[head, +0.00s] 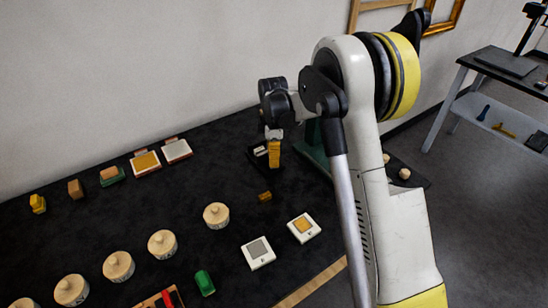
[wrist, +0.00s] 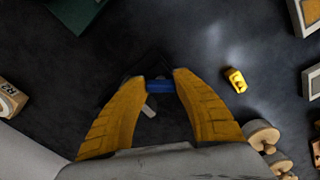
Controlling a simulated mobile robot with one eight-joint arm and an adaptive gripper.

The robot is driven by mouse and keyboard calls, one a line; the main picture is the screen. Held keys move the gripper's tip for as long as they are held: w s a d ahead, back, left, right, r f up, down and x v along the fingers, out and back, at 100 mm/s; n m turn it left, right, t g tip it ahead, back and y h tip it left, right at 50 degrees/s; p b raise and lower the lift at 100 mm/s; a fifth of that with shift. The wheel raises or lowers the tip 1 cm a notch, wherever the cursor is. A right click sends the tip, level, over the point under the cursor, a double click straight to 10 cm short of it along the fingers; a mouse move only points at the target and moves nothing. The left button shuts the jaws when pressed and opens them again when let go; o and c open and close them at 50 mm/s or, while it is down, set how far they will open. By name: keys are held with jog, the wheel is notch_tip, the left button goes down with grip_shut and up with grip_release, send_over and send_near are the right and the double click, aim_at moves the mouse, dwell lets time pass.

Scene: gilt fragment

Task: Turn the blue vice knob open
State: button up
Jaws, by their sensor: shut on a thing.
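The blue vice knob (wrist: 160,86) shows in the wrist view as a short blue bar between my two yellow fingertips. My gripper (wrist: 160,83) is shut on it, with one finger on each side. A small pale bar (wrist: 148,107) shows just below the knob, and the dark vice body is hard to make out against the dark cloth. In the head view my gripper (head: 274,153) points down at the back of the table, beside a small dark stand. The knob is hidden there by the gripper.
On the black-covered table (head: 120,215), a small golden fragment (head: 265,196) lies just in front of my gripper. Several round lidded wooden pots (head: 216,215) stand nearer. A side table (head: 505,70) stands right.

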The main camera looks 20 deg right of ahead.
jog(key=shift+a, duration=0.25)
jog(key=o, duration=1.2)
jog(key=shift+c, duration=0.2)
jog(key=shift+o, duration=0.2)
jog(key=shift+a, duration=0.15)
jog(key=shift+r, duration=0.25)
notch_tip(320, 180, up, 12)
jog(key=shift+f, duration=0.25)
